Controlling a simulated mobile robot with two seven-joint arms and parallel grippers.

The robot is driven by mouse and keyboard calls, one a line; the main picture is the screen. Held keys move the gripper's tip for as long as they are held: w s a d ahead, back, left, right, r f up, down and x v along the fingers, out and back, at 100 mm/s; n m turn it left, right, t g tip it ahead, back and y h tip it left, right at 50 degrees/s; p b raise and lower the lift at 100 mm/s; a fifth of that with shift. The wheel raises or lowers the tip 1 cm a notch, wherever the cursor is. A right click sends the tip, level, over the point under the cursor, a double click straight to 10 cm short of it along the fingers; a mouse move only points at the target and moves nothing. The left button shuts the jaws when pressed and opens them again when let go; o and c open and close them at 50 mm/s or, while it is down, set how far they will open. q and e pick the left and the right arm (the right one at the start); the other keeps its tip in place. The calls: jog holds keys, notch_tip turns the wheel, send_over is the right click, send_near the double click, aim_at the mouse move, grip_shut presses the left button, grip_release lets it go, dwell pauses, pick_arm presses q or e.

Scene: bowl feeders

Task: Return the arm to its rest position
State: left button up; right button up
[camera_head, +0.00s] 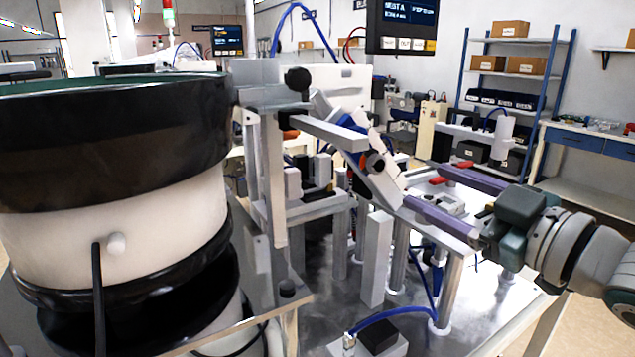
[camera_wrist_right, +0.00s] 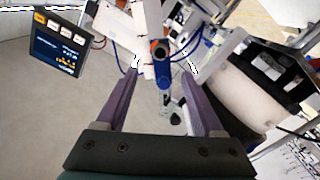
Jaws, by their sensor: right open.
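My right gripper (camera_head: 424,185) comes in from the right with its two purple fingers spread apart. It is over the metal machine table (camera_head: 472,328), level with the slanted white rail with a blue part (camera_head: 378,178). Nothing shows between the fingers in the head view. In the right wrist view the open fingers (camera_wrist_right: 163,68) frame a blue cylinder with an orange ring (camera_wrist_right: 162,70), which appears beyond the tips; whether anything touches it I cannot tell. My left gripper is not in view.
A large black-and-white bowl feeder (camera_head: 115,215) fills the left side. A screen (camera_head: 408,25) hangs above. A blue shelf with boxes (camera_head: 515,70) and a workbench (camera_head: 590,145) are at the back right.

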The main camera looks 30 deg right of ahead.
dwell(0.3)
jog(key=s+a+f+m+g+h, duration=0.2)
jog(key=s+a+f+m+g, duration=0.1)
jog(key=s+a+f+g, duration=0.5)
jog(key=s+a+f+m+g, duration=0.1)
jog(key=s+a+g, duration=0.2)
jog(key=s, duration=0.4)
jog(key=s+a+f+g, duration=0.2)
jog(key=s+a+g, duration=0.2)
jog(key=s, duration=0.4)
notch_tip(320, 180, up, 35)
jog(key=p, duration=3.5)
jog(key=shift+w+d+f+t+y, duration=0.15)
jog(key=shift+w+d+t+y, duration=0.15)
jog(key=shift+w+d, duration=0.1)
